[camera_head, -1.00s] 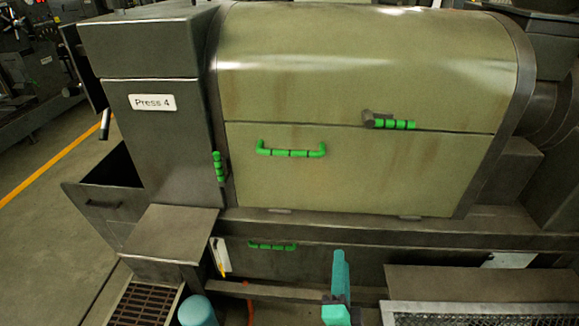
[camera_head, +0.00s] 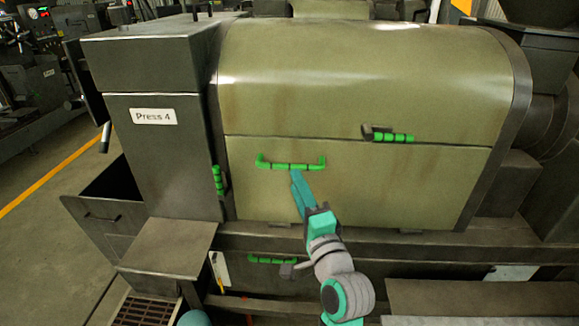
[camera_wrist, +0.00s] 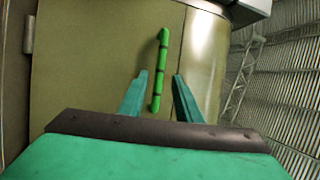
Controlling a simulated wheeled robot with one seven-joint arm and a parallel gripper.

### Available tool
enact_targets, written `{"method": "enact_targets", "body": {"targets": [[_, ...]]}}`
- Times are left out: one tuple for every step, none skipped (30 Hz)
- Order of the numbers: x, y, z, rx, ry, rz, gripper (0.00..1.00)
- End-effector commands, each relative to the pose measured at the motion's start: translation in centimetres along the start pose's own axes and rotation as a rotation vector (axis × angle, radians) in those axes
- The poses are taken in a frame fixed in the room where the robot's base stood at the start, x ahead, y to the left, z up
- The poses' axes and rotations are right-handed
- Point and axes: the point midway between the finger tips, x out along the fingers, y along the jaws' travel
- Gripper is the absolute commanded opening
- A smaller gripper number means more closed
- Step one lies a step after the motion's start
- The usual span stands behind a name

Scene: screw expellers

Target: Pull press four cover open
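The olive-green cover of Press 4 (camera_head: 380,185) is shut, its lower panel flush under the curved upper part. A green bar handle (camera_head: 290,166) sits on the panel's upper left. A dark latch with a green grip (camera_head: 390,135) lies across the seam at right. My gripper (camera_head: 296,173) is just below the handle's middle in the head view. In the wrist view, my gripper (camera_wrist: 160,82) has its two teal fingers spread, with the green handle (camera_wrist: 161,70) showing between them. Whether the fingertips reach around the bar or touch it cannot be told.
The "Press 4" label (camera_head: 153,116) is on the grey cabinet at left, with a green side handle (camera_head: 218,180) beside the cover. A ledge (camera_head: 360,235) runs below the cover. Another green handle (camera_head: 272,261) is underneath. An open drawer (camera_head: 105,200) juts out at left.

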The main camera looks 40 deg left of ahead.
Motion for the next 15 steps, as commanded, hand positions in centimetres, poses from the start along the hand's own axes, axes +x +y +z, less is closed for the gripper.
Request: {"method": "enact_targets", "body": {"targets": [[1.1, -0.1, 0.1, -0.001, -0.002, 0.000, 0.31], [1.6, 0.0, 0.1, 0.000, -0.003, 0.000, 0.31], [2.3, -0.1, 0.1, -0.001, -0.002, -0.002, 0.31], [2.9, -0.1, 0.0, 0.000, -0.001, -0.001, 0.31], [3.4, 0.0, 0.0, 0.000, 0.000, 0.000, 0.31], [4.0, -0.1, 0.0, 0.000, -0.001, -0.001, 0.31], [4.5, 0.0, 0.0, 0.000, -0.001, 0.000, 0.31], [4.9, 0.0, 0.1, 0.000, -0.001, 0.000, 0.31], [5.4, 0.0, 0.0, -0.001, 0.000, 0.000, 0.31], [5.8, 0.0, -0.1, -0.001, 0.001, 0.000, 0.31], [6.1, 0.0, -0.1, -0.001, 0.001, -0.001, 0.31], [6.5, 0.0, 0.0, -0.001, 0.001, 0.000, 0.31], [6.7, 0.0, 0.0, -0.001, 0.001, 0.000, 0.31], [6.9, 0.0, 0.0, -0.001, 0.000, 0.000, 0.31], [7.1, 0.0, 0.0, -0.001, 0.001, 0.001, 0.31]]}}
